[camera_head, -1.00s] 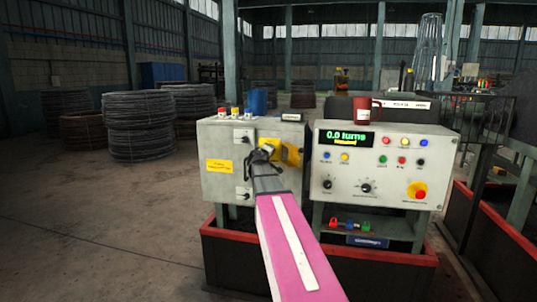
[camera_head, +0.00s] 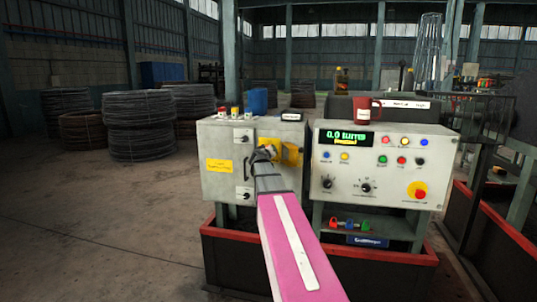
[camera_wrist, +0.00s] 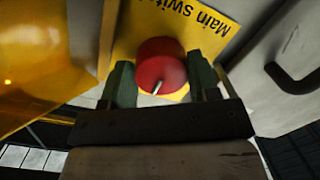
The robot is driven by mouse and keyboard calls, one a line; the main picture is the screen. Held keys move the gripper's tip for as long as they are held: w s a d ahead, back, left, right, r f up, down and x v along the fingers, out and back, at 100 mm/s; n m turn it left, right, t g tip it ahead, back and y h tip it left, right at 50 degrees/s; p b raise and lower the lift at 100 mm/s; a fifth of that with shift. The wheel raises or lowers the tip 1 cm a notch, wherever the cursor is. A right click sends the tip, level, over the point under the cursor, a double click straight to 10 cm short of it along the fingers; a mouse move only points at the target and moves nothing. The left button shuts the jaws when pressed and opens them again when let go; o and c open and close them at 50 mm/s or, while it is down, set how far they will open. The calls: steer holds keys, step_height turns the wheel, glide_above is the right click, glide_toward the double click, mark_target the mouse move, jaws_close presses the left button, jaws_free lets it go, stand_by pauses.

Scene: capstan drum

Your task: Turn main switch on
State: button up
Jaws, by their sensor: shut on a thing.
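The main switch is a round red knob (camera_wrist: 161,66) with a pale mark on its face. It sits on a yellow plate (camera_wrist: 210,22) lettered "Main swit…", seen upside down in the wrist view. My gripper (camera_wrist: 160,82) has one finger on each side of the red knob and is shut on it. In the head view my gripper (camera_head: 264,153) reaches the front of the grey cabinet (camera_head: 218,185), at the yellow plate (camera_head: 291,152). The knob is hidden there behind my gripper.
A control panel (camera_head: 400,150) with buttons, dials and a red stop button stands right of the cabinet. A dark red mug (camera_head: 362,111) sits on it. A black handle (camera_wrist: 291,80) lies close beside my gripper. Wire coils (camera_head: 138,125) stand behind left.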

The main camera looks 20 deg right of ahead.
stand_by(0.3)
steer(key=o, duration=0.9)
steer(key=shift+s, duration=0.1)
steer(key=v, duration=1)
steer(key=shift+s+a, duration=0.25)
